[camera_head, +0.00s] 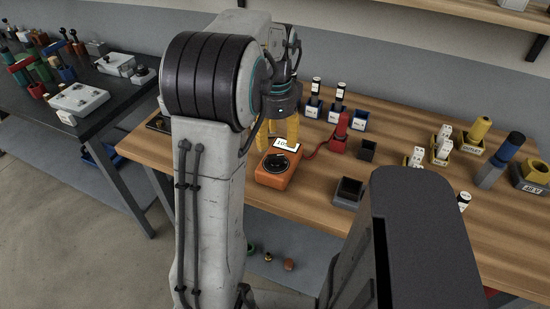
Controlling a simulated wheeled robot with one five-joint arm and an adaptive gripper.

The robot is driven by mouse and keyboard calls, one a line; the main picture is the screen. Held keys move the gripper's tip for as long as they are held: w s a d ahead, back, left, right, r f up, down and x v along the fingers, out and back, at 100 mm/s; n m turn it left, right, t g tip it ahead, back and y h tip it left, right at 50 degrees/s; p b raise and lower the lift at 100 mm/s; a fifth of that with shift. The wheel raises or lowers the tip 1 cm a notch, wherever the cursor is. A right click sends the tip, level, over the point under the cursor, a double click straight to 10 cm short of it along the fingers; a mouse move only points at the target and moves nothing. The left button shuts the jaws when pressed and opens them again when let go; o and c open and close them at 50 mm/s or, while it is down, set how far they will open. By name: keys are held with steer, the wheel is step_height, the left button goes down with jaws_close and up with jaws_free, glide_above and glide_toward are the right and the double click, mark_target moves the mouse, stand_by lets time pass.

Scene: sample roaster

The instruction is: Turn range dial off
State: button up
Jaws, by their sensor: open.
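An orange meter (272,179) lies on the wooden table, with a pale display (287,144) on its far part. The display seems to read "105", but it is small. A round black range dial (277,163) sits on the meter's face; its pointer setting is too small to read. My gripper (277,140) points down just behind and above the meter's far end, with its yellow fingers spread apart and empty. The fingertips are partly hidden, and I cannot tell whether they touch the meter.
A red probe holder (340,133) with a red lead stands right of the meter. A dark open box (348,192) and a smaller one (367,149) are nearby. Blue bins (314,107) stand behind. A dark table (110,115) with several devices is at left.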

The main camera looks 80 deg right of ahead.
mark_target(276, 157)
steer(key=shift+f+m, duration=0.3)
steer(key=shift+m, duration=0.1)
steer(key=shift+f+b, duration=0.3)
steer(key=shift+f, duration=3.1)
steer(key=shift+c, duration=0.3)
jaws_close()
